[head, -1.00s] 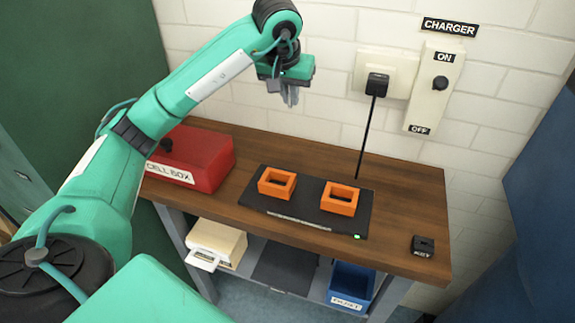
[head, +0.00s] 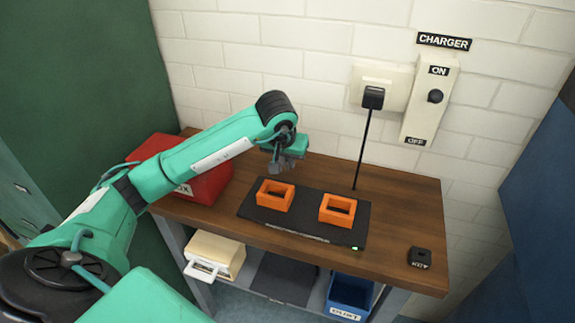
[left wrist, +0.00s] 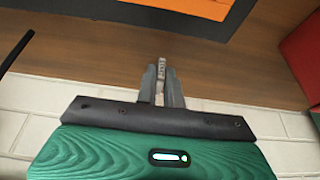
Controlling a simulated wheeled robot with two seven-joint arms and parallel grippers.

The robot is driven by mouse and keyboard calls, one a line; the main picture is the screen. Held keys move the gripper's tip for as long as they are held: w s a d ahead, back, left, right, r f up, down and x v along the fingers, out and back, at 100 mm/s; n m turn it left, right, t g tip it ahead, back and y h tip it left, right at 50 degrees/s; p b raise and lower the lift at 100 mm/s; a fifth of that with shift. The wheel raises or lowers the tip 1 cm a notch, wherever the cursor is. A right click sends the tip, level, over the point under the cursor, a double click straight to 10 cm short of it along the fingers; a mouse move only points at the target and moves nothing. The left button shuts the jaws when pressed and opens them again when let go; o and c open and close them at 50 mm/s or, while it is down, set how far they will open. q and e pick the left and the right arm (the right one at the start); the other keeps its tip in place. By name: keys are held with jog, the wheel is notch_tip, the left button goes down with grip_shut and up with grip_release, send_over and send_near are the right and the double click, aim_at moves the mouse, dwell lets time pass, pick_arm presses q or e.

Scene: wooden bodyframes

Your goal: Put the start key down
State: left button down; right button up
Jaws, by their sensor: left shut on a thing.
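My left gripper (head: 277,169) hangs low over the back of the wooden table, behind the black charging pad. In the left wrist view the gripper (left wrist: 162,85) has its two grey fingers shut on a small, thin metallic piece, which appears to be the start key (left wrist: 162,66). The key is too small to make out in the head view. I cannot tell whether it touches the tabletop. A small black block labelled KEY (head: 420,257) sits at the table's right front corner, well apart from the gripper. My right gripper is out of view.
Two orange frames (head: 275,195) stand on the black pad (head: 300,233). A red box (head: 207,187) is at the table's left, partly behind my arm. The charger switch (head: 430,100) and a plug (head: 373,97) with a hanging cable are on the wall.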

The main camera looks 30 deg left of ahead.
pick_arm(q)
notch_tip(320, 180, down, 2)
jog(key=shift+f, duration=0.1)
jog(key=shift+f, duration=0.1)
